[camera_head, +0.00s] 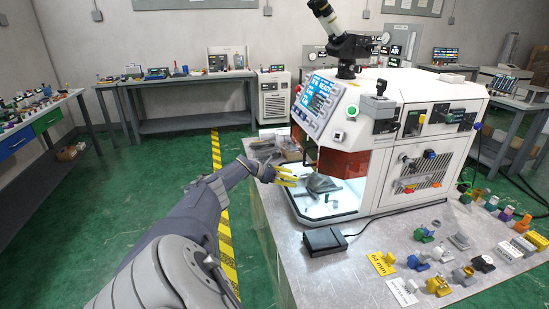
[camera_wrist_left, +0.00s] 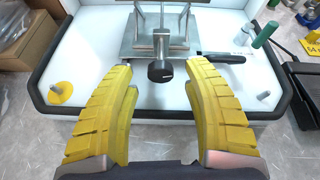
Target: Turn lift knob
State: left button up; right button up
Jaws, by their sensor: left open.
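The lift knob (camera_wrist_left: 160,72) is a dark round knob on a metal shaft at the front of a grey metal lift stage (camera_wrist_left: 197,30), in the wrist view's upper middle. The stage also shows in the head view (camera_head: 322,184), inside the white machine's lit bay. My left gripper (camera_head: 287,176) has yellow fingers and is at the bay's front left. In the wrist view the open fingers (camera_wrist_left: 162,95) stand on either side of the knob's line, with the knob just beyond the tips. Nothing is between them. My right gripper is not in view.
The bay has a dark raised rim (camera_wrist_left: 150,113). A green-topped peg (camera_wrist_left: 265,35) and a grey pin (camera_wrist_left: 264,95) stand at its right. A black pedal (camera_head: 325,240) sits before the machine (camera_head: 385,140). Several small colored parts crowd the bench's right.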

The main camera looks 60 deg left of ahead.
pick_arm(q)
jog(key=v, duration=1)
jog(key=shift+s, duration=0.2)
jog(key=shift+r, duration=0.1)
dwell(0.4)
jog(key=shift+g, duration=0.4)
jog(key=s+f, duration=0.1)
jog(key=f, duration=0.1)
jog(key=s+f, duration=0.2)
jog(key=shift+s+d+f, duration=0.1)
jog(key=shift+d+f, duration=0.1)
jog(key=s+d+f, duration=0.3)
jog(key=s+f, duration=0.1)
notch_tip(320, 180, up, 9)
jog(key=w+m+t+y, duration=0.2)
jog(key=m+y, duration=0.1)
jog(key=m, duration=0.1)
jog(key=shift+a+r+x, duration=0.1)
jog(key=shift+a+x, duration=0.05)
jog(key=shift+x, duration=2.7)
jog(key=shift+a+r+x, duration=0.1)
jog(key=shift+a+x, duration=0.05)
jog(key=shift+x, duration=2.65)
jog(key=shift+a+r+x, duration=0.15)
jog(key=shift+x, duration=2.7)
jog(key=shift+w, duration=0.2)
jog(key=shift+c, duration=0.5)
